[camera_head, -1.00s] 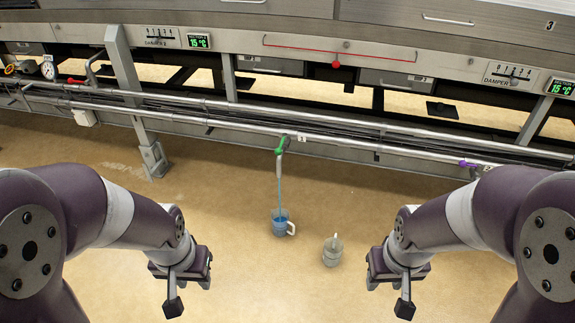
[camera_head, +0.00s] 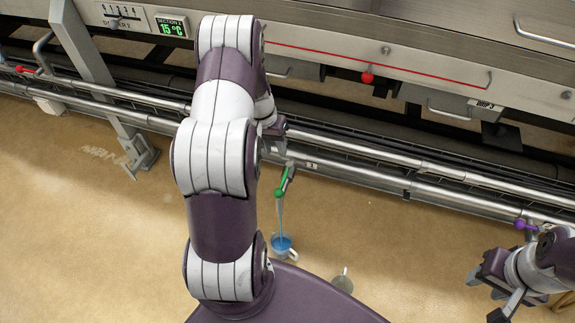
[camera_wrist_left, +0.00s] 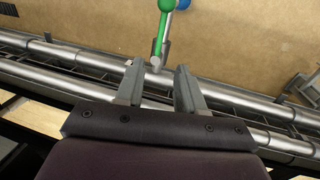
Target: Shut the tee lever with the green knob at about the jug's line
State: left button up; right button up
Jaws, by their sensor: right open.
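The tee lever with the green knob (camera_head: 283,181) hangs on the front pipe, with a blue stream falling below it into the jug (camera_head: 281,245) on the floor. In the left wrist view the green knob (camera_wrist_left: 166,5) is at the top edge, and its green handle runs down toward the fingertips. My left gripper (camera_wrist_left: 160,72) is open, its fingers apart over the pipes, with nothing clearly between them. My right gripper (camera_head: 493,290) is open at the lower right.
Long steel pipes (camera_head: 400,178) run across in front of the dryer hood. A purple-knobbed lever (camera_head: 526,225) is at the right. A grey cup (camera_head: 342,283) stands near the jug, partly hidden by my body. A red knob (camera_head: 367,77) hangs on the hood above.

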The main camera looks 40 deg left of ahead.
aim_at(284, 178)
pick_arm(q)
jog(key=f, duration=0.3)
jog(key=d+f+b, duration=0.1)
jog(key=f, duration=0.3)
jog(key=d+f+b, duration=0.1)
jog(key=f, duration=0.2)
jog(key=shift+w+f, duration=0.1)
jog(key=shift+f, duration=0.3)
jog(key=shift+d+f, duration=0.15)
jog(key=shift+f, duration=0.3)
grip_shut()
pick_arm(e)
jog(key=shift+s+d+f, duration=0.1)
jog(key=shift+s+f, duration=0.05)
jog(key=shift+f, duration=0.4)
jog(key=shift+s+d+f, duration=0.1)
jog(key=shift+f, duration=0.4)
